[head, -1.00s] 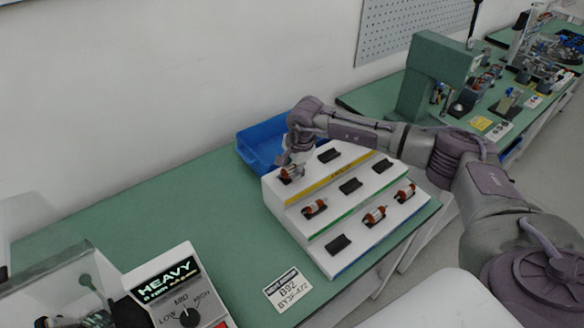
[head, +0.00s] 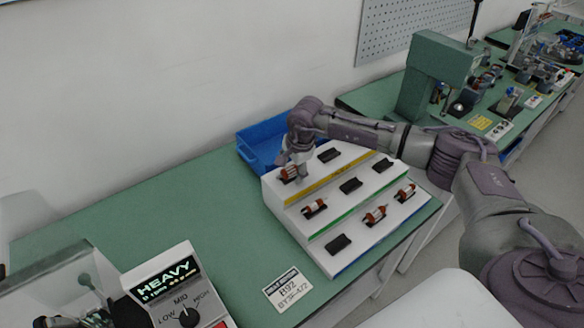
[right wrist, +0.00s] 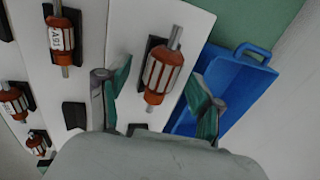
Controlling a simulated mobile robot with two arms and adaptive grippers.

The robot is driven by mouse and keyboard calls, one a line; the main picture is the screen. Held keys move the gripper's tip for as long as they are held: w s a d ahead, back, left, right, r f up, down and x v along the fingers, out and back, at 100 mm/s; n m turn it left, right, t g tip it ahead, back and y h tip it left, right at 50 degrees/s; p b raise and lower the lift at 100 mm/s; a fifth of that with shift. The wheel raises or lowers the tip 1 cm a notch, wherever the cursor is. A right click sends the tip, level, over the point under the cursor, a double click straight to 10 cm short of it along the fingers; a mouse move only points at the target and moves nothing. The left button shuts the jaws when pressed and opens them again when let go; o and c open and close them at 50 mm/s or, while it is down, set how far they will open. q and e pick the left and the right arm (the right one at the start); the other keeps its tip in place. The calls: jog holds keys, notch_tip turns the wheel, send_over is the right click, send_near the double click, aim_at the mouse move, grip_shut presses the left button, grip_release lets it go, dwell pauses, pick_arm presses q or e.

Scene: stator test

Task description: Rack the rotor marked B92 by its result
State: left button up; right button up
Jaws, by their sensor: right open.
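A white stepped rack (head: 308,262) has yellow, green and blue stripes and black cradles. A copper-and-silver rotor (head: 289,174) lies in the left cradle of the top, yellow-striped step; it also shows in the right wrist view (right wrist: 163,73), where no marking is readable. My right gripper (head: 291,162) is open at this rotor, one finger on each side, with gaps visible in the right wrist view (right wrist: 157,100). A card (head: 287,290) reading B92 lies on the bench. The tester display (head: 164,278) reads HEAVY. My left gripper is not in view.
One rotor (head: 314,208) lies on the middle step, and two rotors (head: 375,215) (head: 405,192) lie on the bottom step. Other cradles, such as the top one (head: 330,155), are empty. A blue bin (head: 258,138) stands behind the rack.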

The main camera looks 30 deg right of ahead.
jog(key=v, duration=1.2)
